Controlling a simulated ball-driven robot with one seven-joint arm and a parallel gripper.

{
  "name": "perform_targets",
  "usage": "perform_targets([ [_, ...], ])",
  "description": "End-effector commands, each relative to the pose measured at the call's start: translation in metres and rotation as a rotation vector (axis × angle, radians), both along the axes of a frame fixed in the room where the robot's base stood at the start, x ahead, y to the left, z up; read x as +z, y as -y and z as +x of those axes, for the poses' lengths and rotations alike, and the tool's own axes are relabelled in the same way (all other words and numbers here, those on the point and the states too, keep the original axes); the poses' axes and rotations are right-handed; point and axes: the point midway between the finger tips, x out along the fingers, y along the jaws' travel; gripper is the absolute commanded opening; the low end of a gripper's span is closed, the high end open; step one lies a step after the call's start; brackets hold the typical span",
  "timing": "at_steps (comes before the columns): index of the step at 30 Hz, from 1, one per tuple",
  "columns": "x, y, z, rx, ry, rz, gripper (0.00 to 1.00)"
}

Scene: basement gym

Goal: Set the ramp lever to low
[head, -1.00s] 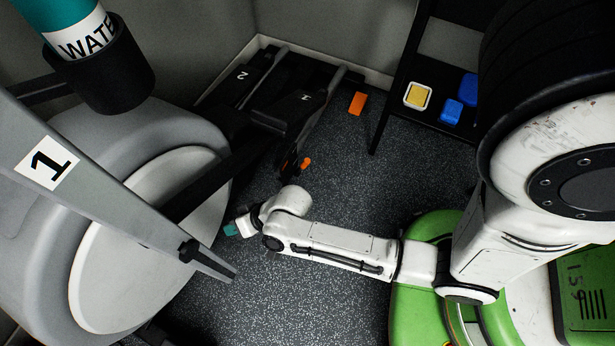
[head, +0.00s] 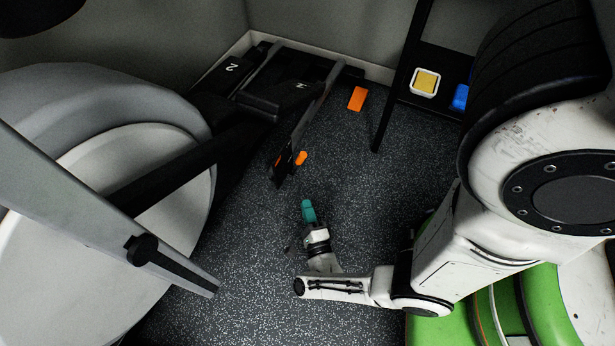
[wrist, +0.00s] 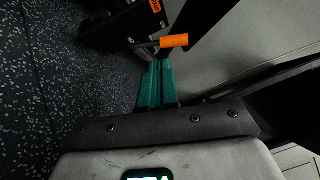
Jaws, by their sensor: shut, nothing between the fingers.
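The ramp lever has an orange grip (head: 301,158) on the side of a dark upright plate of the black ramp frame (head: 290,150). In the wrist view the lever's orange grip (wrist: 174,41) lies across the picture on a dark stem, just beyond my fingertips. My gripper (head: 307,203) has teal fingers, shut and empty, and sits below the lever in the head view, pointing up toward it. The shut fingers (wrist: 157,66) also show in the wrist view; whether they touch the grip I cannot tell. The lever's setting marks are too small to read.
A grey machine with a round disc (head: 150,200) fills the left. A loose orange block (head: 356,98) lies on the speckled floor near the back wall. A black shelf with a yellow sponge in a white tray (head: 425,82) and a blue item (head: 460,97) stands at the right. Floor between is clear.

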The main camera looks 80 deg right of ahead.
Motion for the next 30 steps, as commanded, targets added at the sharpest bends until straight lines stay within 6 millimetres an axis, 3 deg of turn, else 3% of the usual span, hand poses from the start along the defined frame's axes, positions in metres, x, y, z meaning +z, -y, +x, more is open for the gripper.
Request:
perform_targets([
  [4, -0.008, 0.004, -0.034, -0.109, 0.053, -0.045, 0.00],
  [9, -0.004, 0.009, -0.043, -0.144, 0.071, -0.062, 0.00],
  [14, 0.000, 0.028, -0.036, -0.144, 0.072, -0.063, 0.00],
  [26, 0.013, 0.100, -0.011, -0.143, 0.071, -0.064, 0.00],
  [30, 0.021, 0.107, 0.008, -0.140, 0.072, -0.063, 0.00],
])
